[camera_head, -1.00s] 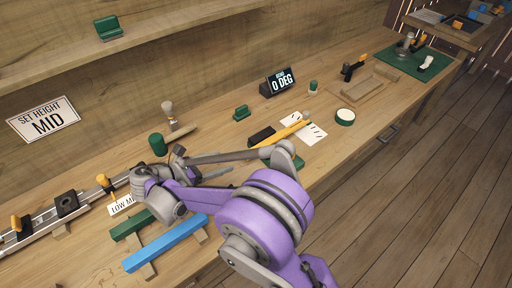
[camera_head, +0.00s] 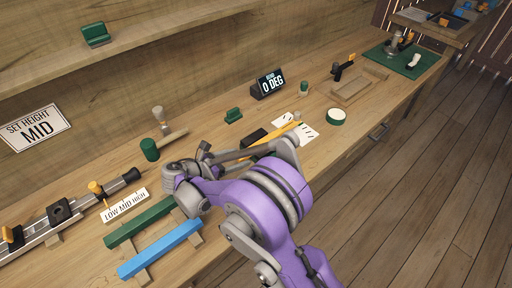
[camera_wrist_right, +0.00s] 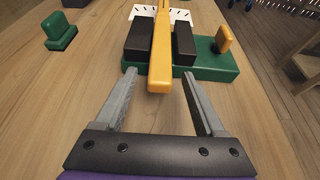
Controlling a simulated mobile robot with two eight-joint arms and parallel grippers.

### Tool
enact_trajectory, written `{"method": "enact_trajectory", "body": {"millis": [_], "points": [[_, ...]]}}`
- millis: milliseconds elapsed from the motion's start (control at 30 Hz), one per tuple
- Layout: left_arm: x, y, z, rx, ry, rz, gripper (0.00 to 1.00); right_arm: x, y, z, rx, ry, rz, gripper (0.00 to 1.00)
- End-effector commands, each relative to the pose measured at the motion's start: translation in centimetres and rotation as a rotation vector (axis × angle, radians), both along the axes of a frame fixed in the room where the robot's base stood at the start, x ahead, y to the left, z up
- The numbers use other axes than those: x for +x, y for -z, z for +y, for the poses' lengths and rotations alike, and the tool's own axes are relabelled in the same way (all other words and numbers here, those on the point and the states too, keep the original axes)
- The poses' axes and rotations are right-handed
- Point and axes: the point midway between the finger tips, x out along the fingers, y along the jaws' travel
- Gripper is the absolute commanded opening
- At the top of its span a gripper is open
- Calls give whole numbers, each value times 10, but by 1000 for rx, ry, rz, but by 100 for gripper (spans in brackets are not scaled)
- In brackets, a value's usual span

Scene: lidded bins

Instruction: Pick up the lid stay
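Nothing in view is labelled as the lid stay, so I cannot tell for certain which object it is. A yellow bar (camera_wrist_right: 159,62) lies between dark blocks (camera_wrist_right: 184,45) on a green base (camera_wrist_right: 212,68) in the right wrist view. The bar (camera_head: 272,140) also shows in the head view, partly behind my purple arm. My right gripper (camera_wrist_right: 158,73) is open, with one finger on either side of the bar's near end; neither finger visibly touches it. My left gripper is not in view.
A rail with a black slider (camera_head: 59,211) lies at left, beside a LOW MID HIGH card (camera_head: 125,205). Green (camera_head: 139,222) and blue (camera_head: 160,248) bars lie in front. A green cylinder (camera_head: 150,150) and angle display (camera_head: 268,84) stand behind. A green-rimmed disc (camera_head: 336,117) lies right.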

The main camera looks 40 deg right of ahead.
Motion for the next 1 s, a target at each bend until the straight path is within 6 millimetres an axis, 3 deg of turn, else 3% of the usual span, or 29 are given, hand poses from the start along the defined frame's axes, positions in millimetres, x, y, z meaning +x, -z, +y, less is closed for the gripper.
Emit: {"method": "enact_trajectory", "body": {"millis": [33,300,400,833,1000], "points": [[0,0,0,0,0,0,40,0,0,0,0,0,0,62],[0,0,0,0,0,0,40,0,0,0,0,0,0,13],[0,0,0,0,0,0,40,0,0,0,0,0,0,0],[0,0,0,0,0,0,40,0,-2,0,-1,0,0,0],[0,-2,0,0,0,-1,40,0,-24,0,-1,0,-1,0]]}}
